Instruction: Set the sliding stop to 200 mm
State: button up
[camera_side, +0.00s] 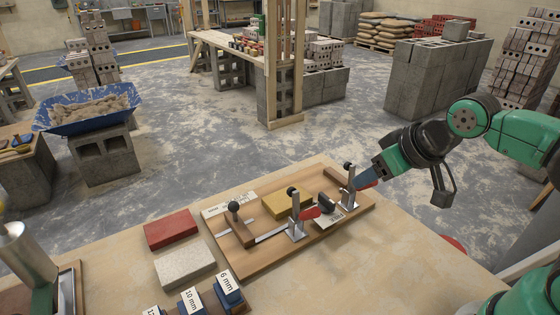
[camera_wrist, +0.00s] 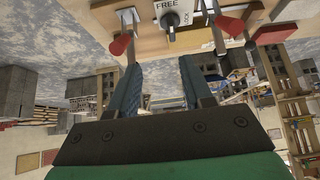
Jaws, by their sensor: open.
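A wooden jig board (camera_side: 270,262) lies on the bench in the side view. A wooden block with a black knob (camera_side: 234,207), apparently the sliding stop, stands at its left end by a metal rail (camera_side: 270,235). Its setting is too small to read. A black lever (camera_side: 326,203) sits on a plate at the right; the wrist view shows this lever (camera_wrist: 168,22) by a plate marked FREE (camera_wrist: 168,5), with a second word partly visible. My gripper (camera_side: 361,182) is open and empty near the right clamp; its fingers also show in the wrist view (camera_wrist: 160,66).
A red block (camera_side: 170,230), a pale block (camera_side: 184,269) and labelled blue blocks (camera_side: 229,290) lie left. The bench front right is clear.

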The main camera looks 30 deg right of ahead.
jog(key=shift+o, duration=0.9)
jog(key=n+g+y, duration=0.2)
jog(key=g, duration=0.4)
send_near(234, 202)
jog(key=s+d, duration=0.1)
jog(key=d, duration=0.3)
jog(key=shift+g, duration=0.8)
jog(key=a+f, duration=0.1)
jog(key=w+a+f, duration=0.1)
jog(key=a+f, duration=0.1)
jog(key=w+a+f, duration=0.1)
jog(key=f, duration=0.1)
jog(key=shift+a, duration=0.3)
jog(key=shift+a+f, duration=0.15)
jog(key=shift+f, duration=0.2)
jog(key=shift+s+a+f, duration=0.1)
jog(key=shift+a+f, duration=0.05)
jog(key=shift+f, duration=0.75)
jog(key=shift+w+a+f, duration=0.1)
jog(key=shift+a+f, duration=0.1)
jog(key=shift+f, duration=0.65)
jog(key=shift+s+a+f, duration=0.1)
jog(key=shift+a+f, duration=0.05)
jog(key=shift+f, duration=0.75)
grip_shut()
